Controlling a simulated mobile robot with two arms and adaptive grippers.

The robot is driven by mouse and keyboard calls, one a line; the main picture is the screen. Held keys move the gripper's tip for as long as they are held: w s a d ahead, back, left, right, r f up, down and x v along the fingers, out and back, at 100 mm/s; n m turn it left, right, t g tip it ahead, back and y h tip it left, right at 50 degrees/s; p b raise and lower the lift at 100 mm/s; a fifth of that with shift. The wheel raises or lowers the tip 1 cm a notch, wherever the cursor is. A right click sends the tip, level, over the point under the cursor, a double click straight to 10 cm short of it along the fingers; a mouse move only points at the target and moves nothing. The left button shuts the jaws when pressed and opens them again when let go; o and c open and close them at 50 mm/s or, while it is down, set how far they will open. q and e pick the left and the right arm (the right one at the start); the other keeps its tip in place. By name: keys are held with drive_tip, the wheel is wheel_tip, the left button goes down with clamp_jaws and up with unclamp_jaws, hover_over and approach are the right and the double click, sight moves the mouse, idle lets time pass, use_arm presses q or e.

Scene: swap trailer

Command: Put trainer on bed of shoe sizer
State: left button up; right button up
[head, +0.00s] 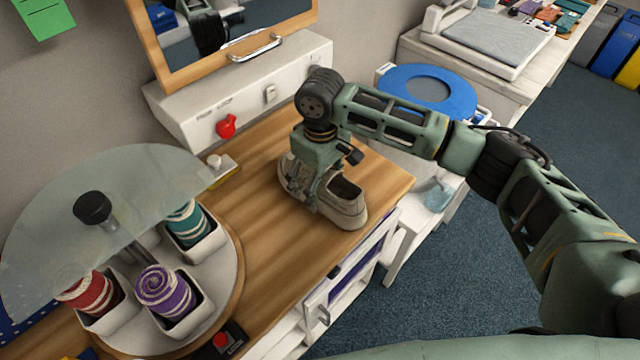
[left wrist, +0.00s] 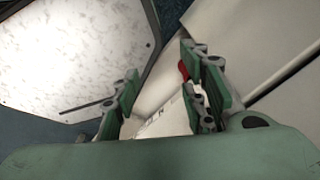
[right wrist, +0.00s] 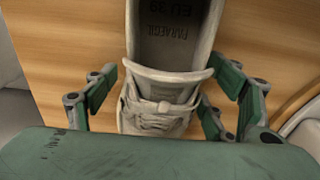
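A beige trainer (head: 349,209) stands on the wooden counter, its opening toward the front right. In the right wrist view the trainer (right wrist: 160,85) shows an insole marked "EU 39" and laces. My right gripper (head: 312,180) is over its laced part; in the right wrist view the gripper (right wrist: 160,95) is open, with fingers on both sides of the shoe. I cannot tell whether they touch it. My left gripper (left wrist: 160,90) is open, seen only in the left wrist view. A white device with a flat grey bed (head: 497,42) at the back right may be the shoe sizer.
A carousel (head: 222,262) with rolled items under a clear disc stands front left. A mirror stand with a red knob (head: 227,126) backs the counter (head: 270,215). A blue ring-topped item (head: 385,80) lies between counter and white table. Blue floor (head: 480,270) is clear at right.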

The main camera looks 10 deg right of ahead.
drive_tip(key=c, duration=1)
